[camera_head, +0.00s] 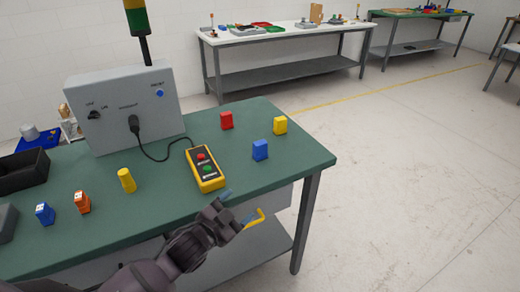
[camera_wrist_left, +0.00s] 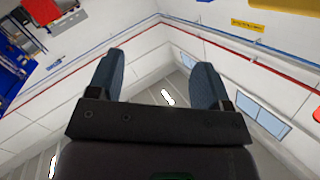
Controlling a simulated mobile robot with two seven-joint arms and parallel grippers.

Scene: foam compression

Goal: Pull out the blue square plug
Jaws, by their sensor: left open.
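A blue block (camera_head: 260,150) stands upright on the right part of the green table (camera_head: 285,182). A second, smaller blue block (camera_head: 45,213) with a pale top stands at the left near the front. I cannot tell which of them is the blue square plug. My left gripper (camera_head: 243,207) is open and empty at the table's front edge, in front of the blue block and apart from it. In the left wrist view its two blue-grey fingers (camera_wrist_left: 155,80) are spread wide with nothing between them. My right gripper is not in view.
A grey control box (camera_head: 125,110) stands at the back left; its black plug (camera_head: 134,124) has a cable to a yellow pendant (camera_head: 205,168). Red (camera_head: 226,120), yellow (camera_head: 280,125), another yellow (camera_head: 126,180) and orange (camera_head: 82,202) blocks stand around. A black bin (camera_head: 25,172) is far left.

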